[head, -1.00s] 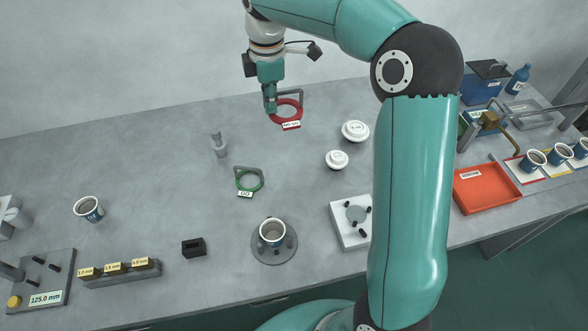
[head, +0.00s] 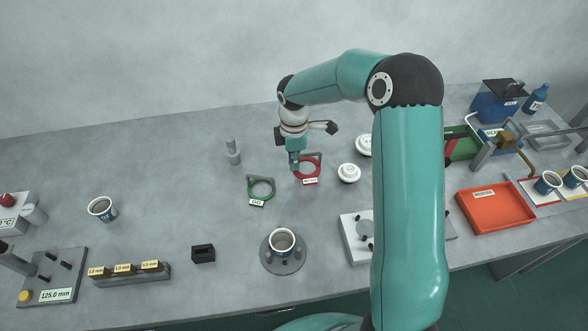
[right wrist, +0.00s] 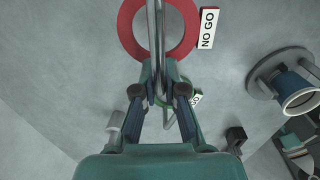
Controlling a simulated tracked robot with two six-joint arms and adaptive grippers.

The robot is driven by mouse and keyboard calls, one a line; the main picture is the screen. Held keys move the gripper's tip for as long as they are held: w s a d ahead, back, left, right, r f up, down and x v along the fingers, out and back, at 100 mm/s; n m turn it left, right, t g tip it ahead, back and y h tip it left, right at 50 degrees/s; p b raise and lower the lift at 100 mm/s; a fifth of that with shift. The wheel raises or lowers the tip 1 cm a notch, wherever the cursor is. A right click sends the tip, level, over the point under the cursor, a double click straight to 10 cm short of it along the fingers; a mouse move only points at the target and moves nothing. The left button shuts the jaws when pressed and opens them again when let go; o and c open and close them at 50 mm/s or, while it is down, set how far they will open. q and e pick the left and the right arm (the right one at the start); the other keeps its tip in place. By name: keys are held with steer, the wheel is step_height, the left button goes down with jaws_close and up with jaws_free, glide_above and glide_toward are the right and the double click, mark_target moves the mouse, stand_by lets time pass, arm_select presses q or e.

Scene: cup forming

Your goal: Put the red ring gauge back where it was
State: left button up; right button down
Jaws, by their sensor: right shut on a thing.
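The red ring gauge (head: 319,168), with its white NO GO label, is held by its grey handle in my right gripper (head: 295,167). In the right wrist view the red ring (right wrist: 128,32) lies beyond the fingertips, and the gripper (right wrist: 160,88) is shut on the grey handle bar. The ring looks much larger there than the green ring gauge (right wrist: 196,100), so it seems to be above the table; the exact gap cannot be told. In the head view the green GO ring gauge (head: 250,192) lies just left of the red one. My left gripper is out of view.
A grey post (head: 234,153) stands left of the rings, and a white lid (head: 348,174) lies to the right. A cup (head: 282,240) sits on a round grey stand nearer me. A red tray (head: 495,210) is at right. Bare table lies left of the post.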

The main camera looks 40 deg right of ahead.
steer(key=shift+f, duration=2.15)
steer(key=c, duration=1.2)
jaws_free()
steer(key=shift+f, duration=0.1)
steer(key=shift+c, duration=0.2)
step_height(320, 180, up, 11)
steer(key=shift+r, duration=0.65)
